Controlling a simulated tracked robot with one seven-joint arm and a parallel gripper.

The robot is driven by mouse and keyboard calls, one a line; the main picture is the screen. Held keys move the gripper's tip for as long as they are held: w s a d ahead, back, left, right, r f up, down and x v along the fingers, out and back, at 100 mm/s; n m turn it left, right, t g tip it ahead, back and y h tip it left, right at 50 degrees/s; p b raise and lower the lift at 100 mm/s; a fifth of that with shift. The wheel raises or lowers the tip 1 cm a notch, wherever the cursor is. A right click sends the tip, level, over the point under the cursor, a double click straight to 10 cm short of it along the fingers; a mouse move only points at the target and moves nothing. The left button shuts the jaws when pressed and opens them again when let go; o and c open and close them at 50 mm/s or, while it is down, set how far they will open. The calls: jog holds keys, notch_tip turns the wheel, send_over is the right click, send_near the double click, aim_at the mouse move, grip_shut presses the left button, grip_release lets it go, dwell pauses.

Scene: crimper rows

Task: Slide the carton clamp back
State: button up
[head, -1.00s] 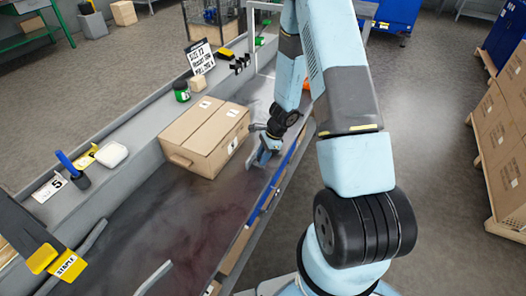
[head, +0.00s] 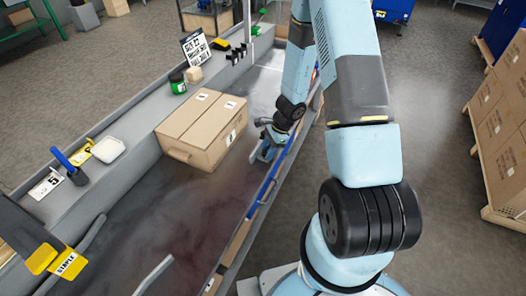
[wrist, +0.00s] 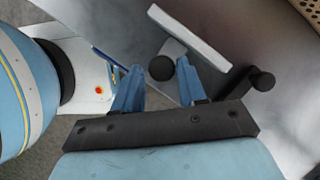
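The brown carton (head: 202,131) sits closed on the grey bench in the head view, left of my gripper (head: 268,144). The clamp shows in the wrist view as a pale bar (wrist: 190,37) with a round black knob (wrist: 161,68) below it. A second black handle (wrist: 262,80) stands to the right. My gripper (wrist: 157,82) has its two blue fingers apart, with the knob between or just beyond their tips. The knob lies closer to the right finger; I cannot tell whether they touch. In the head view my arm and gripper hide most of the clamp.
A green-lidded jar (head: 178,83), a small wooden block (head: 194,74) and a sign (head: 195,47) stand on the ledge behind the carton. Stacked cartons (head: 500,135) stand on the right; the floor between is clear.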

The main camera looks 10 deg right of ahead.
jog(key=v, duration=1.3)
jog(key=shift+r, duration=0.3)
jog(key=shift+w+d, duration=0.1)
